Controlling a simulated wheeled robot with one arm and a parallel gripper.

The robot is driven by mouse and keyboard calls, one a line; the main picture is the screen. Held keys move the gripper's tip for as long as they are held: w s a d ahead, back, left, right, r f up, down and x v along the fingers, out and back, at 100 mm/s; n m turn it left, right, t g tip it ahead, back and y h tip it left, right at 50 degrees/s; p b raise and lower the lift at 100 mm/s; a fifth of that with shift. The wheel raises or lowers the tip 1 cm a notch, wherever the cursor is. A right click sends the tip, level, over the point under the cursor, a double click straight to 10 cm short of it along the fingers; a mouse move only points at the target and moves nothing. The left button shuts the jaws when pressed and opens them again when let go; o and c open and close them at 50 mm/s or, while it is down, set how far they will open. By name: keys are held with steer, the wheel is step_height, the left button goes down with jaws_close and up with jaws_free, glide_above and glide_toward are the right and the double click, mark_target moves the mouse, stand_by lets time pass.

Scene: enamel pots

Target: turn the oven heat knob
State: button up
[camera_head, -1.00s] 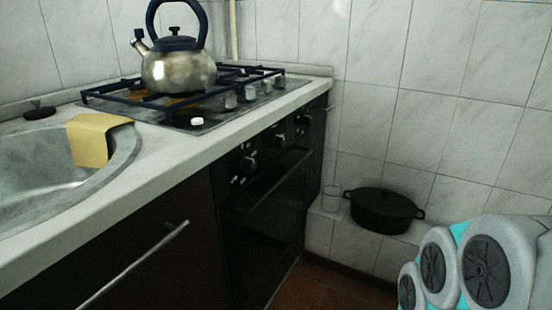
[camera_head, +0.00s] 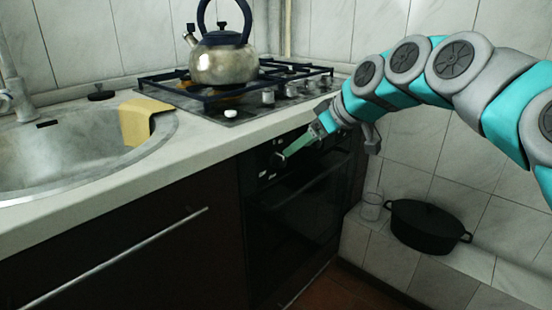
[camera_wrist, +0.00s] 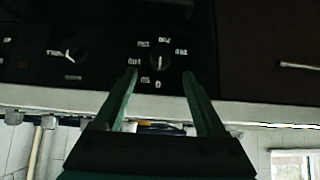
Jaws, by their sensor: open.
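The oven (camera_head: 300,205) has a black front with a row of knobs under the counter. In the wrist view, which looks upside down, a dark round knob (camera_wrist: 160,57) with a white pointer line and printed numbers around it shows between and just past my fingertips. A second knob (camera_wrist: 75,52) with a white pointer sits to its left. My gripper (camera_wrist: 160,72) is open, one finger on each side of the numbered knob's line, with gaps visible to both sides. In the head view my gripper (camera_head: 285,157) reaches the left end of the panel and partly hides the knobs.
A steel kettle (camera_head: 225,62) stands on the gas hob (camera_head: 240,112) above. The counter edge runs close over the panel. A black pot (camera_head: 428,226) and a glass (camera_head: 371,207) stand on a low ledge at right.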

mark_target(283, 158)
steer(key=x, duration=0.7)
steer(key=shift+w+a+f, duration=0.1)
steer(key=shift+a+f, duration=0.15)
jaws_close()
stand_by(0.4)
